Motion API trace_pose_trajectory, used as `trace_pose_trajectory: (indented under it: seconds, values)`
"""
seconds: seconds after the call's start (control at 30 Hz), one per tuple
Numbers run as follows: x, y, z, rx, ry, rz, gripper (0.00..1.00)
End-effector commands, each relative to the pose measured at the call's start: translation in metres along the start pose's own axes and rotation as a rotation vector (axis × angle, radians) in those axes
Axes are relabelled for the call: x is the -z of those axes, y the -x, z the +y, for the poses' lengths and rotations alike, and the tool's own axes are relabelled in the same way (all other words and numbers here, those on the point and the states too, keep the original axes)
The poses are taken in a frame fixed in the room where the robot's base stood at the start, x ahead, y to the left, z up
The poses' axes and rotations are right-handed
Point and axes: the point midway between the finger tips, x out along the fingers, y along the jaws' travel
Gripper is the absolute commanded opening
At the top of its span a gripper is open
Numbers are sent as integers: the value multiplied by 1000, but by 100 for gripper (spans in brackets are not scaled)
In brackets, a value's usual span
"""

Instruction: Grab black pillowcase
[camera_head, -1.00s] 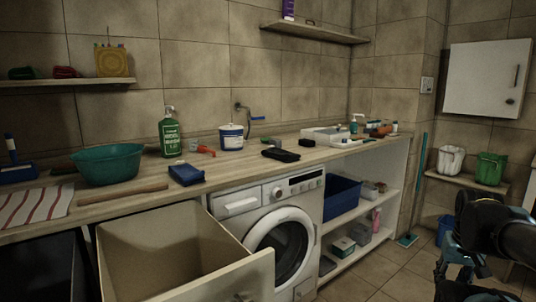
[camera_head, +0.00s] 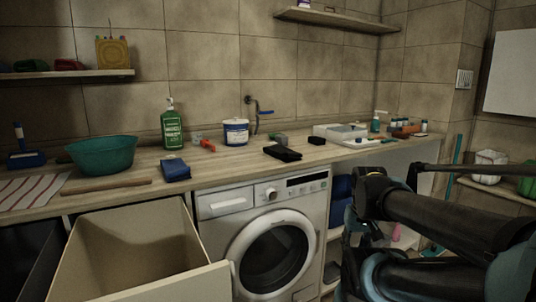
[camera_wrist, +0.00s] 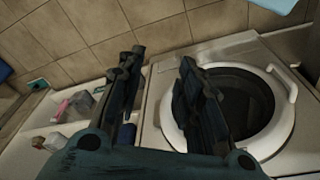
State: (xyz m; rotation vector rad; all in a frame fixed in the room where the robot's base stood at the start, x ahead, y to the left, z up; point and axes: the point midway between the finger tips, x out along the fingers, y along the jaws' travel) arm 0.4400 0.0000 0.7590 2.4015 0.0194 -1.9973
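A black folded cloth (camera_head: 282,153), which looks like the black pillowcase, lies flat on the wooden counter (camera_head: 225,161) above the washing machine in the head view. It does not show in the wrist view. My gripper (camera_wrist: 160,62) is open and empty, its two dark fingers apart in front of the washing machine. My arm reaches in from the right in the head view, low and to the right of the cloth; which part there is the gripper I cannot tell.
A blue folded cloth (camera_head: 175,169), a white tub (camera_head: 236,132), a small black item (camera_head: 317,141) and a white tray (camera_head: 342,133) share the counter. An open drawer (camera_head: 130,250) juts out left of the washing machine (camera_head: 270,235). Shelves (camera_head: 330,15) hang above.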

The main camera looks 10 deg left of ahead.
Motion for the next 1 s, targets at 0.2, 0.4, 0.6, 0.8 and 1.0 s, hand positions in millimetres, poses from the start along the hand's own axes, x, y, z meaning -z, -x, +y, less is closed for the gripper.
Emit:
trace_pose_trajectory:
  seconds: [0.2,0.4,0.6,0.8,1.0]
  values:
    - [0,0,0,0,0,0,33]
    - [-4,9,-1,1,5,12,61]
    - [36,46,-14,22,68,28,92]
    - [110,108,-36,56,182,59,92]
    - [187,165,-63,92,297,92,92]
